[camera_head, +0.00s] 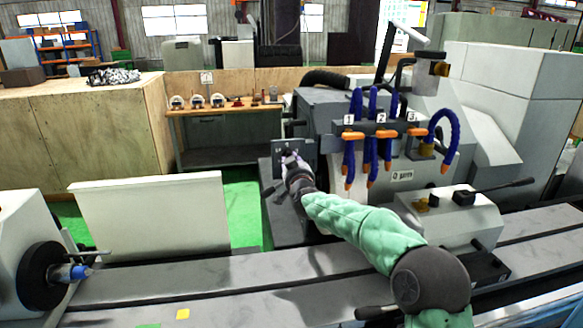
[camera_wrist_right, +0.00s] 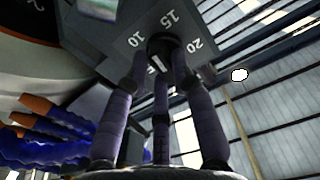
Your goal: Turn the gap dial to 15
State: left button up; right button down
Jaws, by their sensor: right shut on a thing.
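The gap dial (camera_wrist_right: 163,44) is a dark round knob on a grey plate (camera_wrist_right: 120,62) marked 10, 15 and 20, seen in the right wrist view. The 15 is just above the knob, 10 to its left and 20 to its right. A small white mark shows below the knob between the fingers; I cannot tell which number it points to. My right gripper (camera_wrist_right: 160,75) is shut on the dial, its fingers around the knob. In the head view the right gripper (camera_head: 289,157) reaches the small grey panel (camera_head: 306,147), largely hiding the dial. My left gripper is out of view.
Blue coolant hoses with orange tips (camera_head: 372,140) hang right of my right gripper. My right arm passes over the long grey machine bed (camera_head: 215,295). A pale guard panel (camera_head: 150,215) stands left. A wooden bench (camera_head: 235,108) with small parts is behind.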

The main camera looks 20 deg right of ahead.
jog(key=shift+a+f+m+b, duration=0.15)
jog(key=shift+m+b, duration=0.75)
jog(key=shift+m, duration=0.95)
jog(key=shift+f+m+b, duration=0.2)
jog(key=shift+m+b, duration=0.7)
jog(key=shift+m, duration=0.95)
jog(key=c, duration=1)
grip_release()
jog(key=shift+r, duration=0.1)
jog(key=shift+c, duration=0.2)
jog(key=shift+s, duration=0.1)
jog(key=v, duration=1.1)
jog(key=shift+s+a, duration=0.15)
jog(key=shift+s, duration=0.2)
